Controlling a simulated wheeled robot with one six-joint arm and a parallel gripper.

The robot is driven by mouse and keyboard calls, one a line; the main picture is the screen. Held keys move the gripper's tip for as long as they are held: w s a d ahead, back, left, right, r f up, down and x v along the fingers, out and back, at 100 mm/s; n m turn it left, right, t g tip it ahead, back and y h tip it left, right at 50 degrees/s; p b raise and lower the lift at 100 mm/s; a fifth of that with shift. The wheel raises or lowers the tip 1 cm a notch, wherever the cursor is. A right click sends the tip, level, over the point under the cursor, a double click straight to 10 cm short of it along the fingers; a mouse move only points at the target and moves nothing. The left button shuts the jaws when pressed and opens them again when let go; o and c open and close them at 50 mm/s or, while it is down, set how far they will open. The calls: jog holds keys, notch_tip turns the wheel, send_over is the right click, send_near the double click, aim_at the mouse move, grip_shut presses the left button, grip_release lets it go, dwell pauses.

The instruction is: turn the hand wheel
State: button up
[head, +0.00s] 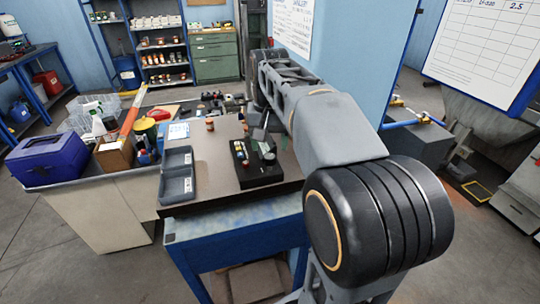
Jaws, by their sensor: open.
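I cannot make out a hand wheel for certain. A black fixture (262,176) with small light and greenish parts on it sits on the bench top, and its details are too small to tell. My arm reaches from the lower right over the bench. My gripper (262,127) shows only as a small dark shape below the far end of the arm, just above and behind the fixture. It is open, partly hidden by my arm, and I see nothing held in it.
Grey trays (177,186) lie left of the fixture on the bench (213,165). A small brown bottle (210,125) stands behind. A purple box (46,158) is on the left counter. A blue panel (362,60) rises behind my arm. Blue piping with yellow fittings (424,118) is at right.

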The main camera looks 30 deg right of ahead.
aim_at(270, 156)
jog(key=shift+f, duration=2.05)
jog(key=shift+c, duration=0.2)
jog(key=c, duration=0.9)
